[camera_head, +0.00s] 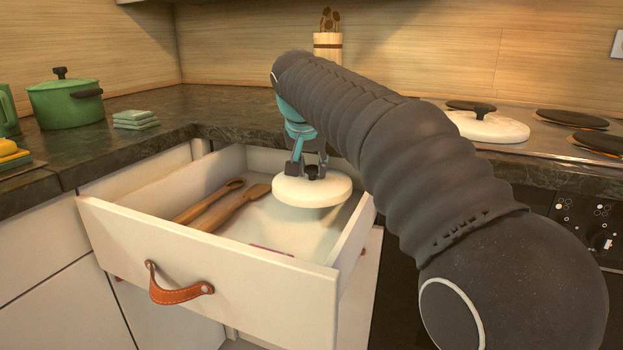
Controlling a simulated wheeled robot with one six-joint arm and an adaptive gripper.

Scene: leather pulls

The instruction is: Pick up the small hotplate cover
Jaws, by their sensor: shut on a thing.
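The small hotplate cover (312,190) is a round white disc with a dark knob on top. My gripper (310,170) is shut on its knob and holds it roughly level over the right rear part of the open drawer (203,252). The cover appears raised above the drawer floor. My dark arm comes in from the lower right and hides part of the counter behind. Another white cover with a black knob (487,124) lies on the stove at the right.
Wooden spoons (215,205) lie at the drawer's left. The drawer front has a brown leather pull (178,290). A green pot (66,99), folded green cloths (135,119) and a utensil holder (327,46) stand on the dark counter (185,108). Dark hotplates (572,118) are at the right.

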